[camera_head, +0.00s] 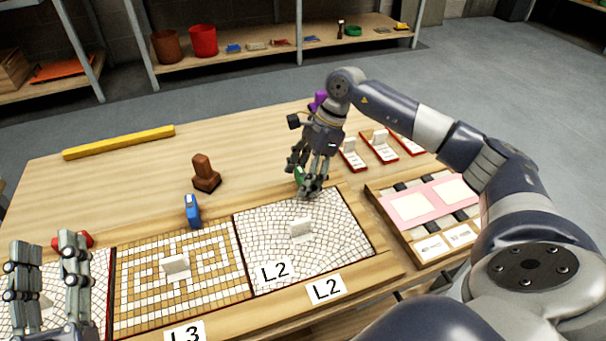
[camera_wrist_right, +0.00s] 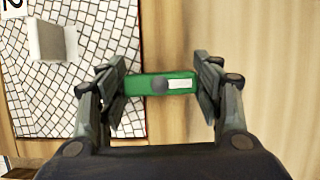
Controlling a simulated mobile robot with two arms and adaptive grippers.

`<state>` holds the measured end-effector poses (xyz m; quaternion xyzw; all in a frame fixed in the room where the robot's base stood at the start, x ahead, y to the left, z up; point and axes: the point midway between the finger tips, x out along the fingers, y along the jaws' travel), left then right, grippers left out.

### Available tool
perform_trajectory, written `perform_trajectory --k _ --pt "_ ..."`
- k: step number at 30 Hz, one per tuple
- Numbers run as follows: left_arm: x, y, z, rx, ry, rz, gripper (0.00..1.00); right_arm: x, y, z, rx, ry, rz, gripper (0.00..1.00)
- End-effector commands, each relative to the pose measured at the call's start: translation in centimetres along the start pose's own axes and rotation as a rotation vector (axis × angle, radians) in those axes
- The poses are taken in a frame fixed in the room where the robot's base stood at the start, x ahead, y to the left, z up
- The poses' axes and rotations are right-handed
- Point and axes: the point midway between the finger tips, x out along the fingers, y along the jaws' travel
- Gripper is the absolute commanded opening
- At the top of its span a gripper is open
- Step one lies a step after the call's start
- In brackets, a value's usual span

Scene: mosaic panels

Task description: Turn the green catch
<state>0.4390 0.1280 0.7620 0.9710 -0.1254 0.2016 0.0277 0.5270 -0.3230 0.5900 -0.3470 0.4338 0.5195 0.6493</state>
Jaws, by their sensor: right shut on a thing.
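The green catch (camera_head: 299,176) is at the back edge of the right-hand mosaic panel (camera_head: 345,228), mostly hidden by my right gripper (camera_head: 309,186). In the right wrist view the green catch (camera_wrist_right: 160,86) is a green bar with a dark round pivot and a white label. My right gripper (camera_wrist_right: 163,88) is shut on it, with a finger pad at each end of the bar. My left gripper (camera_head: 47,270) is at the lower left, over the left panel, with its fingers apart and nothing visible between them.
A blue catch (camera_head: 192,210) and a red catch (camera_head: 84,240) stand behind the other panels. A brown stamp-like block (camera_head: 205,173) and a yellow bar (camera_head: 118,142) lie on the table. A wooden tray with pink pieces (camera_head: 408,206) is at the right.

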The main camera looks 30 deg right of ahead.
Motion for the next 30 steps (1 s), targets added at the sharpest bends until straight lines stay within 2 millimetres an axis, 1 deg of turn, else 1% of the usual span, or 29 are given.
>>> perform_trajectory --k 6,7,9,19,22,26,30 --pt "0.0 0.0 0.0 0.000 0.000 0.000 0.40 0.1 0.0 -0.1 -0.003 0.003 0.001 0.36" --pt "0.0 0.0 0.0 0.000 0.000 0.000 0.40 0.1 0.0 -0.1 -0.003 0.003 0.001 0.67" --pt "0.0 0.0 0.0 0.000 0.000 0.000 0.40 0.1 0.0 -0.1 -0.003 0.002 0.001 0.80" --pt "0.0 0.0 -0.1 0.000 0.003 0.000 0.40 0.0 0.0 0.0 -0.001 0.001 0.000 0.80" --pt "0.0 0.0 -0.1 0.000 0.003 0.000 0.40 -0.5 0.0 0.0 -0.001 0.001 -0.002 0.80" --pt "0.0 0.0 -0.1 0.000 0.003 0.000 0.40 -2.2 -0.1 0.0 -0.001 0.000 -0.004 0.80" --pt "0.0 0.0 -0.1 0.000 0.002 0.000 0.40 -5.2 -0.1 0.0 0.000 0.000 -0.005 0.80"
